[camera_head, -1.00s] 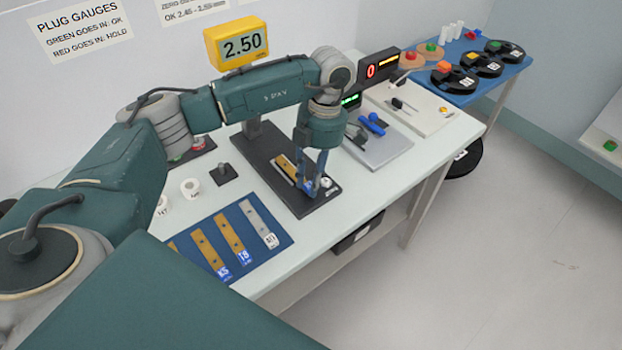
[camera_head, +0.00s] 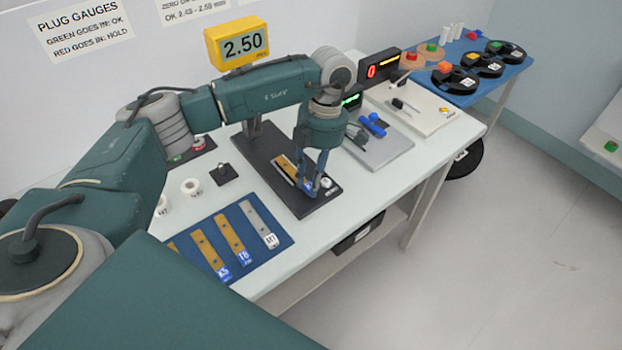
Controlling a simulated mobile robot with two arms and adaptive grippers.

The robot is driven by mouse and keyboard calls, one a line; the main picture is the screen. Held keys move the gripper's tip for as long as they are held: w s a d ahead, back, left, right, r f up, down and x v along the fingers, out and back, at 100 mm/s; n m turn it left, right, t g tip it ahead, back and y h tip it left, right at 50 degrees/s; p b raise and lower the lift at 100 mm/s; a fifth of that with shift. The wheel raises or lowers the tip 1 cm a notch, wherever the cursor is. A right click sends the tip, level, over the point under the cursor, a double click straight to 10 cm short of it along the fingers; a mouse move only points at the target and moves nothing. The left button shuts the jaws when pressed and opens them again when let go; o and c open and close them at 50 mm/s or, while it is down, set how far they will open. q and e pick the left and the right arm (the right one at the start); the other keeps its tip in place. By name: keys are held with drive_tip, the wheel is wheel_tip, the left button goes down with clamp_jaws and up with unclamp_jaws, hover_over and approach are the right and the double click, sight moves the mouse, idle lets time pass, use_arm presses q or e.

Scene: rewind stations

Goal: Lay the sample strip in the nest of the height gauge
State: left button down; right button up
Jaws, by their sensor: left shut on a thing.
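The height gauge has a dark base (camera_head: 254,162) on the white bench and a yellow display (camera_head: 237,44) that reads 2.50. A brass-coloured sample strip (camera_head: 286,167) with a blue tag lies low at the front part of the base, at the nest. My left gripper (camera_head: 310,190) points down over its tagged front end and is shut on it. The fingers partly hide the strip's end, and I cannot tell whether the strip is fully seated. My right gripper is not in view.
A blue mat (camera_head: 283,246) holds several other tagged strips in front of the gauge. White rings (camera_head: 191,187) and a small dark block (camera_head: 224,174) lie to the left. A grey plate (camera_head: 378,154) with a blue tool (camera_head: 374,124) stands right of the gauge.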

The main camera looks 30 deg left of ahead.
use_arm(q)
drive_tip(key=shift+f+b, duration=0.45)
drive_tip(key=shift+f, duration=0.15)
drive_tip(key=c, duration=1.4)
unclamp_jaws()
drive_tip(key=shift+v, duration=4)
drive_tip(key=shift+s, duration=0.15)
